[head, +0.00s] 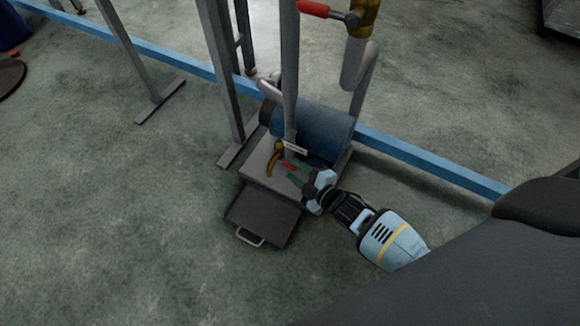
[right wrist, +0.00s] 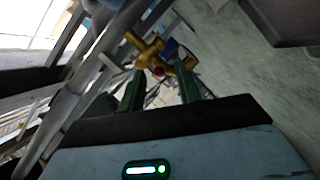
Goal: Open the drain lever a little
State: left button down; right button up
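The drain valve is a small brass tap (head: 274,157) at the front of the blue cylinder low on the metal stand. A short red lever (head: 289,167) shows beside it in the head view. My right gripper (head: 293,171) reaches in from the lower right, its green fingers at the lever. In the right wrist view the brass valve (right wrist: 146,47) shows beyond the gripper (right wrist: 160,82), with a red round part (right wrist: 158,71) between the spread fingers. The fingers look open; contact with the lever cannot be told. My left gripper is not in view.
A blue cylinder (head: 320,130) lies behind the valve, with grey posts (head: 222,70) around it. A dark flat tray with a handle (head: 264,215) lies in front. Higher up is a brass valve with a red lever (head: 314,9).

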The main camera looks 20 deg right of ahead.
aim_at(295, 170)
jog(key=shift+b+x, duration=0.5)
jog(key=shift+x, duration=1)
grip_shut()
